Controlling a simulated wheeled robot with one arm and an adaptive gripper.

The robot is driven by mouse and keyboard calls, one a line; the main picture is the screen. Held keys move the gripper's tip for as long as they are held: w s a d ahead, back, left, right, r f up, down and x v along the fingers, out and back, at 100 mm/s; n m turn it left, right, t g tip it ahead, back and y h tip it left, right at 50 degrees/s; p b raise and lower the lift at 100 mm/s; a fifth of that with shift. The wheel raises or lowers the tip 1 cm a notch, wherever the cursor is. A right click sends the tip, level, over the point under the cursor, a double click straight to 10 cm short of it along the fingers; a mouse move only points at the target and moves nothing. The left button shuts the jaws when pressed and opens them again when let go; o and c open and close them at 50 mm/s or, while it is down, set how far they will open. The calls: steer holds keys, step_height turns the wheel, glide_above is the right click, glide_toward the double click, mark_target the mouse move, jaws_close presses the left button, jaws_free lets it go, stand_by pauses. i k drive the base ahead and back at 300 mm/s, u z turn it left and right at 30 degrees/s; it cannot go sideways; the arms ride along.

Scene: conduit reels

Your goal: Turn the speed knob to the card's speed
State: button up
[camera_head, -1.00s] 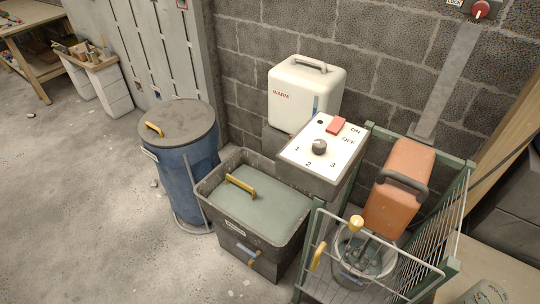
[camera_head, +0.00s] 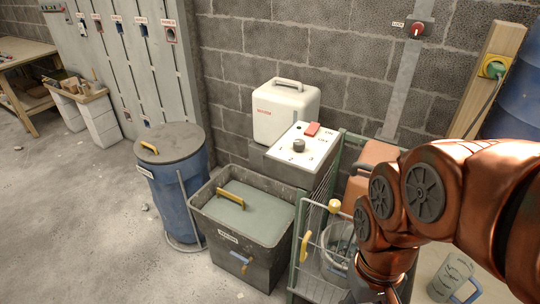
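I make out no speed card. My copper arm comes in from the right, well apart from the knob. My gripper is not visible; the arm runs out of the bottom of the picture.
A green wire cage (camera_head: 303,235) with a yellow-knobbed gate stands below the box, holding a bucket (camera_head: 338,243) and an orange machine (camera_head: 378,153). A lidded grey tub (camera_head: 247,244) and a blue drum (camera_head: 178,193) stand left. A red LOCK switch (camera_head: 416,30) is on the wall.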

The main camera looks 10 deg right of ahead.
mark_target(299, 144)
steer(key=u, duration=0.55)
steer(key=k, duration=0.6)
steer(key=u, duration=0.7)
steer(key=i, duration=1.35)
steer(key=z, duration=0.6)
